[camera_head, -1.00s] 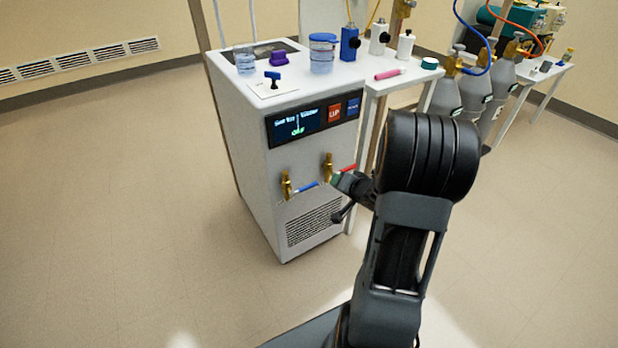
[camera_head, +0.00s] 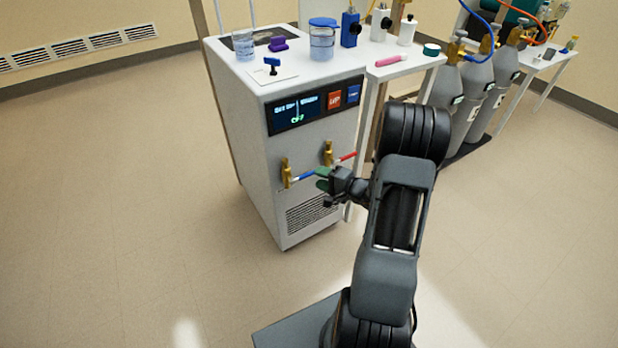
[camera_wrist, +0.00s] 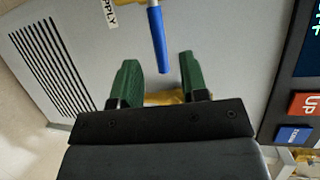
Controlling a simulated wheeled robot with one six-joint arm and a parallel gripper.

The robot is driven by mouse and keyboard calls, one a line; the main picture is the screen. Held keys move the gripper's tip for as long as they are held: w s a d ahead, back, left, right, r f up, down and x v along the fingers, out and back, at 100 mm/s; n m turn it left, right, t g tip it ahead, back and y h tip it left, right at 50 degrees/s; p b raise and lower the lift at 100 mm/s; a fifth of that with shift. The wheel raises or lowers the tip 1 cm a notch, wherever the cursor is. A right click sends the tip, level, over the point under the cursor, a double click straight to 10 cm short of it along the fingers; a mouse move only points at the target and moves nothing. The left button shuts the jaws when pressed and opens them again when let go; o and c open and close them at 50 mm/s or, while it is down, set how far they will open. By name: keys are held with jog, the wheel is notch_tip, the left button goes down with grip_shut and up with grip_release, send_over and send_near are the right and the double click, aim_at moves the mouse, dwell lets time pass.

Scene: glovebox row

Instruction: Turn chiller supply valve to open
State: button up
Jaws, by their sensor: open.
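The white chiller (camera_head: 257,150) has two brass valves on its front. The left valve (camera_head: 286,172) has a blue lever (camera_head: 304,176) that points right, roughly level. The right valve (camera_head: 328,152) has a red lever (camera_head: 347,156). My gripper (camera_head: 323,180) is at the free end of the blue lever. In the wrist view, the blue lever (camera_wrist: 156,38) runs down toward the gap between the open green fingers (camera_wrist: 160,72), its end about level with their tips. A label partly reading "SUPPLY" (camera_wrist: 108,10) is beside it. Contact cannot be told.
The chiller's display (camera_head: 297,112) reads OFF, with a red UP button (camera_head: 335,100). A vent grille (camera_head: 311,212) is below the valves. A white table (camera_head: 405,66) adjoins on the right, with gas cylinders (camera_head: 468,90) beyond. The floor to the left is clear.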

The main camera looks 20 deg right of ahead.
aim_at(310, 172)
jog(key=shift+b+x, duration=0.6)
jog(key=shift+x, duration=1.85)
jog(key=shift+c, duration=0.5)
grip_shut()
